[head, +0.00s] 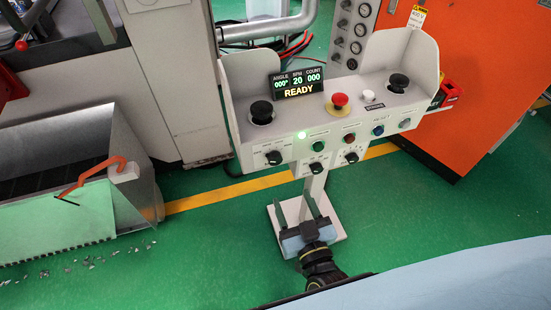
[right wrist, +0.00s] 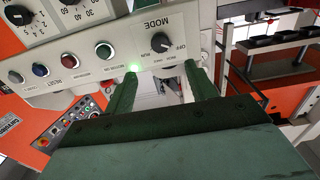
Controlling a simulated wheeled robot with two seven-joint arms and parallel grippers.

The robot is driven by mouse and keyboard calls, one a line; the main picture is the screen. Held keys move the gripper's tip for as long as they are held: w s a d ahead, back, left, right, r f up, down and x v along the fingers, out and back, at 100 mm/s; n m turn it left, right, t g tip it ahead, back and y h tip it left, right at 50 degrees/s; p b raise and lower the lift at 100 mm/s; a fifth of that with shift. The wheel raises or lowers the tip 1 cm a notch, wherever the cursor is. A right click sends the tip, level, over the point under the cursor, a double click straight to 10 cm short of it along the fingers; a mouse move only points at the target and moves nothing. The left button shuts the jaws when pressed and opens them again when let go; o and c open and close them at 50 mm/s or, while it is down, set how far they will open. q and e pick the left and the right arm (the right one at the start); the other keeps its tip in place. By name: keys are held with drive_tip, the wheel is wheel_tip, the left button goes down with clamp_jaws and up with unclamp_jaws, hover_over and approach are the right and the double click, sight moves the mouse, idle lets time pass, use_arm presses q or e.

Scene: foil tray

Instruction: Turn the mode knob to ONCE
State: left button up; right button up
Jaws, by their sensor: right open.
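The mode knob (head: 274,158) is a black round knob at the left end of the grey control panel's front face. In the right wrist view the mode knob (right wrist: 161,42) appears upside down under the word MODE, with OFF and RUN legible around it. Its pointer setting is too small to tell surely. My right gripper (head: 293,200) is open and empty, below the panel and apart from the knob. In the right wrist view its two fingers (right wrist: 160,82) stand apart, with the knob beyond their tips. My left gripper is not in view.
The display (head: 297,83) reads READY. A lit green lamp (head: 302,134), coloured buttons and another dark knob (head: 351,157) are near the mode knob. A red mushroom button (head: 340,100) is on top. An orange cabinet (head: 490,80) stands right; a metal guard (head: 125,150) stands left.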

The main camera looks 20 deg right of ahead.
sight(276, 162)
drive_tip(key=w+b, duration=0.1)
drive_tip(key=w, duration=1)
drive_tip(key=shift+a+f+b, duration=0.1)
drive_tip(key=shift+a+b, duration=0.1)
drive_tip(key=shift+b, duration=0.2)
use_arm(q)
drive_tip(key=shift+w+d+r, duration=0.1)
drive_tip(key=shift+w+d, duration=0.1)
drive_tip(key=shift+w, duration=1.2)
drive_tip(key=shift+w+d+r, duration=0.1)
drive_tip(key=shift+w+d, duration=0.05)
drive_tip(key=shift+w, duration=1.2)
use_arm(e)
drive_tip(key=shift+w, duration=0.55)
drive_tip(key=c, duration=1)
